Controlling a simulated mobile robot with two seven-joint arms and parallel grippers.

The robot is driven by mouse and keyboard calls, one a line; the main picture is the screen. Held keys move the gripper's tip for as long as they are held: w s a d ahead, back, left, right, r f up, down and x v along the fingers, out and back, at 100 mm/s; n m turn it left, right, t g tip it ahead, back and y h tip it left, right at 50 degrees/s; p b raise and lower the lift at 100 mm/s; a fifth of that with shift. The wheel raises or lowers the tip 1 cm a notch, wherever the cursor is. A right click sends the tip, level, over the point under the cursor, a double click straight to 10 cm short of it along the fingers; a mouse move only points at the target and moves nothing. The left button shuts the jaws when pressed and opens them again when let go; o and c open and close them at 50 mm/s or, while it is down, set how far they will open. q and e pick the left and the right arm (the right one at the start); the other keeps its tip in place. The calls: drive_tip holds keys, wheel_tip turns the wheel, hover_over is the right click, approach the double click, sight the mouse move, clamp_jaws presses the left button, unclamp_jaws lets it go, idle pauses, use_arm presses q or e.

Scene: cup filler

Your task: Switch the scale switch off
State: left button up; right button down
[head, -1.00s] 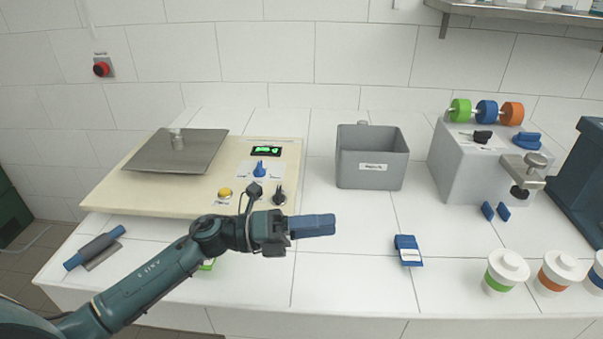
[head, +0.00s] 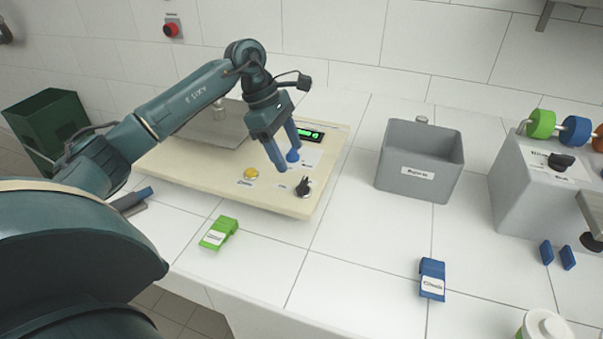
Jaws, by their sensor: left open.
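The scale (head: 175,172) is a cream board with a grey metal plate (head: 215,135). Its display (head: 310,134) is lit green. Its front panel has a blue knob (head: 293,156), a black knob (head: 303,187) and a yellow button (head: 251,174). The labels are too small to read, so I cannot tell which knob is the scale switch. My left gripper (head: 289,159) is open, pointing down over the panel, with its blue fingers around or just above the blue knob. I cannot tell if they touch it. My right gripper is not in view.
A grey open bin (head: 418,165) stands right of the scale. A green packet (head: 218,233) and a blue packet (head: 432,279) lie in front on the white tiled counter. A grey machine (head: 545,195) with coloured rollers stands at the right. The counter between the packets is clear.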

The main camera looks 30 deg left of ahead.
sight(303, 181)
use_arm(q)
drive_tip(key=p+x, duration=0.1)
drive_tip(key=x, duration=0.6)
drive_tip(key=shift+w+d+f, duration=0.1)
drive_tip(key=shift+d+f, duration=0.1)
drive_tip(key=shift+c, duration=0.4)
drive_tip(key=c, duration=0.9)
